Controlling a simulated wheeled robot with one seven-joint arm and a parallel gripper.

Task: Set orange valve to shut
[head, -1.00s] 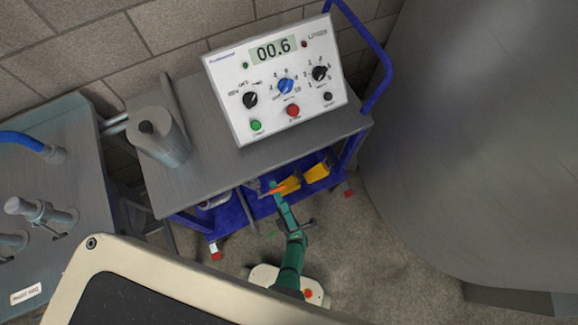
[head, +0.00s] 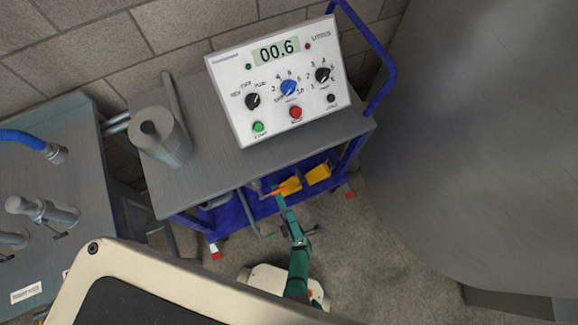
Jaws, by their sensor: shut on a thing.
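The orange valve (head: 278,192) shows as a small orange handle low by the cart, just left of a yellow box. My green arm reaches up from the bottom of the head view to it. My gripper (head: 280,197) is at the arm's far end, small in the picture, shut on the orange valve. The fingers partly cover the handle, and the valve body and its exact angle are too small to tell.
A cart (head: 232,178) with a blue frame carries a white control panel (head: 277,80) reading 00.6 and a grey cylinder (head: 162,142). Yellow boxes (head: 318,174) sit on its lower shelf. A large grey tank (head: 470,140) stands right. A grey bench (head: 50,180) stands left.

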